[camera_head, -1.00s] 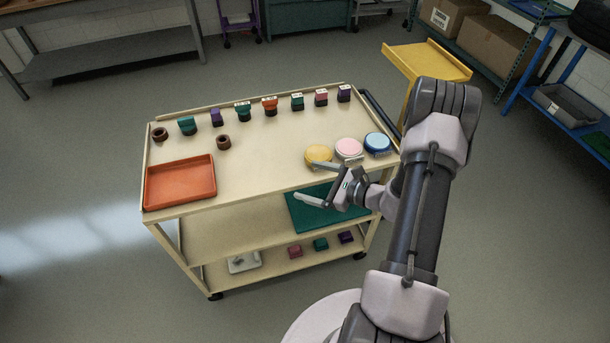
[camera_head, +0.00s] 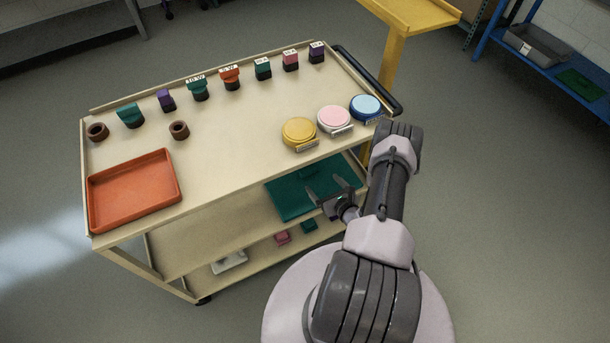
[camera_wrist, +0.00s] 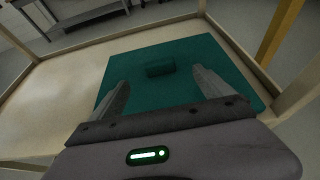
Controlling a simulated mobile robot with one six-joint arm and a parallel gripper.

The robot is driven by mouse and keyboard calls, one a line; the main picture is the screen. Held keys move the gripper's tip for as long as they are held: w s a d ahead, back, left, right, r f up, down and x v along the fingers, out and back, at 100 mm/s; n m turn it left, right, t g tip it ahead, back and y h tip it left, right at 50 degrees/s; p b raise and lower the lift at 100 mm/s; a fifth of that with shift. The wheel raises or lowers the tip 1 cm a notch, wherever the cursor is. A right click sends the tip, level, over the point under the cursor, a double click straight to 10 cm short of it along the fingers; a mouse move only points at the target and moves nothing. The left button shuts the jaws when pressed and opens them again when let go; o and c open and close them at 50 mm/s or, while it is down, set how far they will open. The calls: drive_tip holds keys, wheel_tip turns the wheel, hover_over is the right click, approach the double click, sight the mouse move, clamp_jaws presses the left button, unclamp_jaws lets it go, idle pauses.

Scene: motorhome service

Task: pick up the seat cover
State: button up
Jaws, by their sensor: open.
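A flat dark green sheet, which looks like the seat cover, lies on the middle shelf of the cream cart at its right end (camera_head: 285,203). The wrist view shows the sheet (camera_wrist: 200,48) ahead, with a small raised block of the same green (camera_wrist: 160,70) on it. My gripper (camera_head: 322,186) is at the cart's front side, below the top's edge. Its fingers are apart and empty, and they point over the sheet on either side of the raised block (camera_wrist: 158,80). I cannot tell whether the fingertips touch the sheet.
The cart top (camera_head: 235,140) overhangs the shelf. It holds an orange tray (camera_head: 133,190), yellow (camera_head: 299,130), pink (camera_head: 334,118) and blue (camera_head: 366,107) round pieces, and several small coloured blocks at the back. Cart posts flank the shelf. A yellow stand (camera_head: 395,45) is behind right.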

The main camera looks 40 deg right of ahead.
sight(308, 170)
drive_tip(key=x, duration=0.2)
drive_tip(key=b+x, duration=0.1)
drive_tip(key=x, duration=0.1)
drive_tip(key=b+x, duration=0.1)
drive_tip(key=x, duration=0.1)
drive_tip(key=shift+w+f, duration=0.15)
drive_tip(key=shift+f, duration=0.2)
drive_tip(key=b+x, duration=0.3)
drive_tip(key=x, duration=0.2)
drive_tip(key=shift+w+a+b, duration=0.1)
drive_tip(key=shift+w+b, duration=0.1)
drive_tip(key=shift+b, duration=0.2)
drive_tip(key=shift+w, duration=0.3)
drive_tip(key=c, duration=1.7)
